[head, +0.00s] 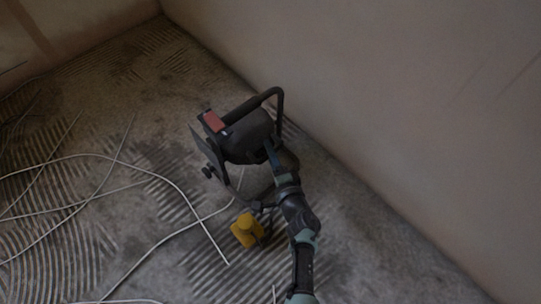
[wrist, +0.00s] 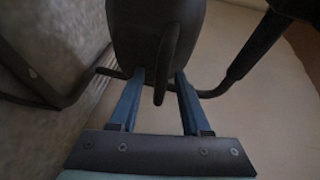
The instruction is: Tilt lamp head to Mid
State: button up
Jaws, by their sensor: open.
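The work lamp stands on the floor near the wall. Its dark lamp head (head: 248,136) has a red patch on top and a black handle tube. In the wrist view the lamp head (wrist: 155,35) fills the upper middle, with a dark fin or lever on its back. My gripper (head: 270,150) is at the right side of the head. In the wrist view my gripper (wrist: 160,78) is open, its two blue fingers on either side of the fin. I cannot tell whether they touch it.
A yellow object (head: 246,231) sits on the floor below the lamp, left of my arm. White cables (head: 150,172) run over the rough floor at left. The bare plaster wall (head: 400,120) is close behind the lamp at right.

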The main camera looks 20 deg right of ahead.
grip_shut()
dwell(1.5)
